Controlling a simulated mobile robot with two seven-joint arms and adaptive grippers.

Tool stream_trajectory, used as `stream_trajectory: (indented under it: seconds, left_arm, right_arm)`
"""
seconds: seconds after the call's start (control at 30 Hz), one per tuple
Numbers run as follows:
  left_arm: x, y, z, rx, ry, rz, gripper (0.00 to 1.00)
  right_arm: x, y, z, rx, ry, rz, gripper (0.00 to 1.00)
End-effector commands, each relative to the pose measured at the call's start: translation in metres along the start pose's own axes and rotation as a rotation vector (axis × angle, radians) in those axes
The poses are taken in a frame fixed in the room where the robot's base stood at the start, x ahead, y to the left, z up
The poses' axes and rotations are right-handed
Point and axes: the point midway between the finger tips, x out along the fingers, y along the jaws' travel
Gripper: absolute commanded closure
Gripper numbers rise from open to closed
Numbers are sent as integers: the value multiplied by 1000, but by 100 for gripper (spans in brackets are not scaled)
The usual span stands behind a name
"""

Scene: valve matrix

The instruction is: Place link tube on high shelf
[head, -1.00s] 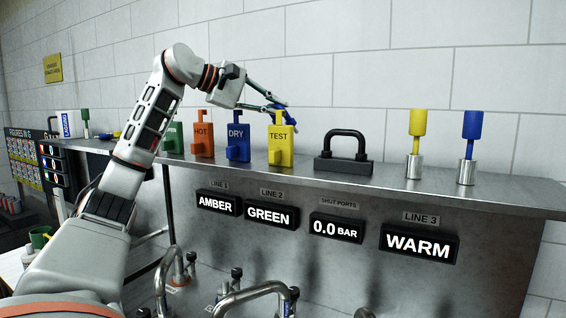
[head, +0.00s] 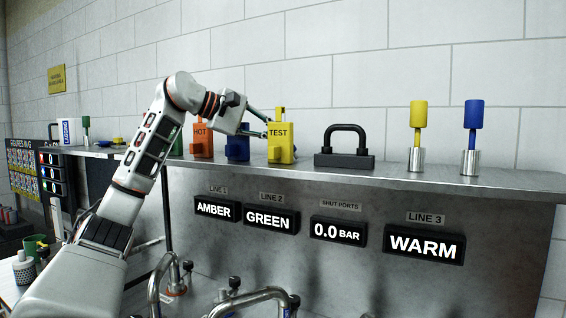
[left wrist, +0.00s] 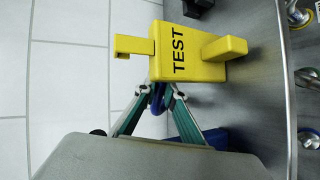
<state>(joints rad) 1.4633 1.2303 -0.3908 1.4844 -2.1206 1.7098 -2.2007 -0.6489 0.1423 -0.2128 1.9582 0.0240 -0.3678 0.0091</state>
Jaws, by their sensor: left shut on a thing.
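My left gripper (head: 266,126) reaches over the steel shelf (head: 398,178) from the left, just behind the blue block and beside the yellow TEST block (head: 281,143). In the left wrist view its green-grey fingers (left wrist: 158,97) close on a small, dark blue curved piece (left wrist: 158,101), which looks like the link tube. Most of that piece is hidden by the fingers and the TEST block. I cannot tell if it touches the shelf or the block. My right gripper is not in view.
The orange HOT block (head: 202,142) and blue DRY block (head: 237,148) stand left of the TEST block. A black handled block (head: 344,161), a yellow-topped post (head: 417,116) and a blue-topped post (head: 473,115) stand to the right. The white wall is close behind.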

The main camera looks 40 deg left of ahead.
Motion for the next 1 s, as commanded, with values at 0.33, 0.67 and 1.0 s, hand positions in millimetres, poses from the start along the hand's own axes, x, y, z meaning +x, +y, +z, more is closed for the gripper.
stream_trajectory:
  seconds: [0.33, 0.67, 1.0]
  left_arm:
    - [0, 0, 0, 0, 0, 0, 79]
    - [-23, 2, -1, 1, 4, 1, 79]
    - [-60, 1, -1, 0, 3, 0, 79]
  right_arm:
    - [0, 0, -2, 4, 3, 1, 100]
    - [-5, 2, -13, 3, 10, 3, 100]
    - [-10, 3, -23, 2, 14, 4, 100]
